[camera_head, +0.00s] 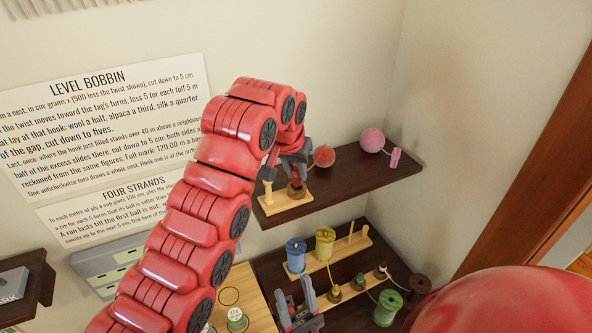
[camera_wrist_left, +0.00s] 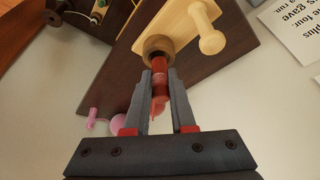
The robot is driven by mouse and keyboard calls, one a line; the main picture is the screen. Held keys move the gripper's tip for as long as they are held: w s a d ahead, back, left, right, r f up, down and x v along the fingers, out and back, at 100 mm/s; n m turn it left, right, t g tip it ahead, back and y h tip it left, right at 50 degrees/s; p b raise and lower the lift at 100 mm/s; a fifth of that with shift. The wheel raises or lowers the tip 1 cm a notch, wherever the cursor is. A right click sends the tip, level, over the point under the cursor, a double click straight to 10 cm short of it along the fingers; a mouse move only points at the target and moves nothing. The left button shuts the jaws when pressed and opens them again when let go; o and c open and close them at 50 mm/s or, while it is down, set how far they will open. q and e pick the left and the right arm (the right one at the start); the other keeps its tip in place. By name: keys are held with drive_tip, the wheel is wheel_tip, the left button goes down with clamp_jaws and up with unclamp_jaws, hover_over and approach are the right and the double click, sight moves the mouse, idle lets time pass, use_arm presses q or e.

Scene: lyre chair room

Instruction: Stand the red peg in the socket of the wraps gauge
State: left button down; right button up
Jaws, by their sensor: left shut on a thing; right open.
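My left gripper (camera_head: 291,172) reaches over the upper shelf and is shut on the red peg (camera_wrist_left: 160,76). The pale wooden gauge board (camera_head: 285,205) lies on this shelf, with a brown ring-shaped socket (camera_wrist_left: 158,46) and a pale knobbed post (camera_wrist_left: 207,36) on it. In the left wrist view the peg's far end meets the socket; how deep it sits cannot be told. In the head view the fingers hide most of the peg, just above the brown socket (camera_head: 296,191). My right gripper (camera_head: 293,288) is open and empty, low over the lower shelf.
A red ball (camera_head: 323,156), a pink ball (camera_head: 371,140) and a small pink piece (camera_head: 394,158) sit on the dark upper shelf (camera_head: 352,178). Below are blue (camera_head: 296,256), yellow (camera_head: 325,243) and green (camera_head: 387,307) spools. A text sign (camera_head: 95,110) hangs on the wall.

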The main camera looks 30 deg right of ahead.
use_arm(q)
drive_tip(key=shift+f+b, duration=0.8)
drive_tip(key=shift+f, duration=0.25)
drive_tip(key=c, duration=0.7)
unclamp_jaws()
drive_tip(key=shift+a+r+b, duration=0.1)
drive_tip(key=shift+r+b, duration=0.2)
drive_tip(key=shift+r, duration=0.25)
drive_tip(key=p+v, duration=0.8)
drive_tip(key=v, duration=0.8)
drive_tip(key=shift+s+a+r, duration=0.15)
drive_tip(key=shift+s+r, duration=0.05)
drive_tip(key=shift+f, duration=0.1)
